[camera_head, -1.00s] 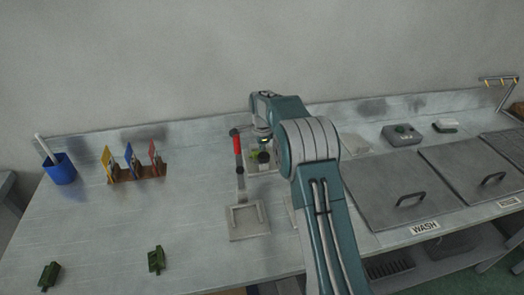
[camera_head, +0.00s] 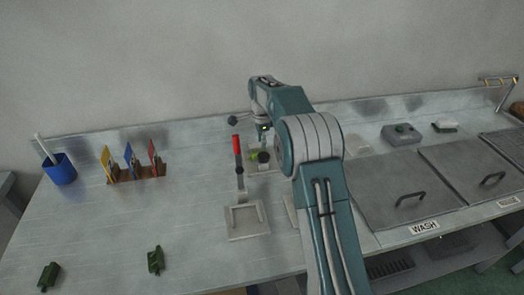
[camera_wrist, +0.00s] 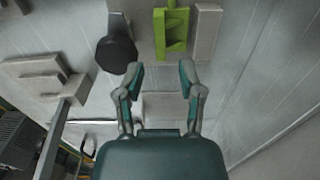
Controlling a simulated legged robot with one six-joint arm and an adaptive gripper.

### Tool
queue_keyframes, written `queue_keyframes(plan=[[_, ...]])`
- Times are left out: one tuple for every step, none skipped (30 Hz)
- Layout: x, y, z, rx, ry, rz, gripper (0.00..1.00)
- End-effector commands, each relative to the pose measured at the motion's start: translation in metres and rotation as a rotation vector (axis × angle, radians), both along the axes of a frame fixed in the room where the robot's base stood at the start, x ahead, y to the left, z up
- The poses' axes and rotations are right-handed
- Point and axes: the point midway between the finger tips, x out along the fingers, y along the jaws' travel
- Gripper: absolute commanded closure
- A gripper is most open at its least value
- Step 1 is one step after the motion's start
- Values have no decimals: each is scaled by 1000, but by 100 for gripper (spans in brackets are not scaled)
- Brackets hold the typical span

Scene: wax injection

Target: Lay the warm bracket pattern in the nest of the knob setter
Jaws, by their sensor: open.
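A bright green bracket pattern (camera_wrist: 172,28) shows at the top of the wrist view, between grey blocks of a fixture (camera_wrist: 206,32). A black round knob (camera_wrist: 117,55) stands just left of it. In the head view, the green pattern (camera_head: 255,156) is partly hidden beside the knob (camera_head: 264,157). My gripper (camera_wrist: 161,74) is open and empty, with its fingertips apart from the pattern, on its near side in the wrist view. In the head view, my gripper (camera_head: 263,128) is above the fixture, its fingers mostly hidden. I cannot tell how fully the pattern is seated.
A red-handled lever (camera_head: 237,150) stands on a grey base (camera_head: 234,232) in front. Two dark green pieces (camera_head: 156,262) (camera_head: 49,276) lie at front left. A blue cup (camera_head: 60,170) and a card rack (camera_head: 138,178) stand behind. Lidded WASH tanks (camera_head: 395,185) are right.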

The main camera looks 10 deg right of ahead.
Motion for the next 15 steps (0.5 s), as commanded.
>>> queue_keyframes(plan=[[1,0,12,0,-5,0,44],[2,0,18,-1,-4,0,44],[2,-1,26,-1,-6,0,44],[2,-1,31,-1,-4,0,44],[3,-1,37,-1,-5,0,44],[3,-1,43,-1,-5,0,44],[3,-1,47,-1,-5,0,44],[4,-1,52,-1,-6,0,44],[4,-1,56,-1,-5,0,44],[4,-1,58,-1,-5,0,44],[4,-1,61,-1,-5,-1,44],[4,-1,63,-1,-5,-1,44],[4,-1,64,-1,-5,-1,44],[4,-1,65,-1,-4,-1,44],[4,-1,65,-1,-4,-1,44]])
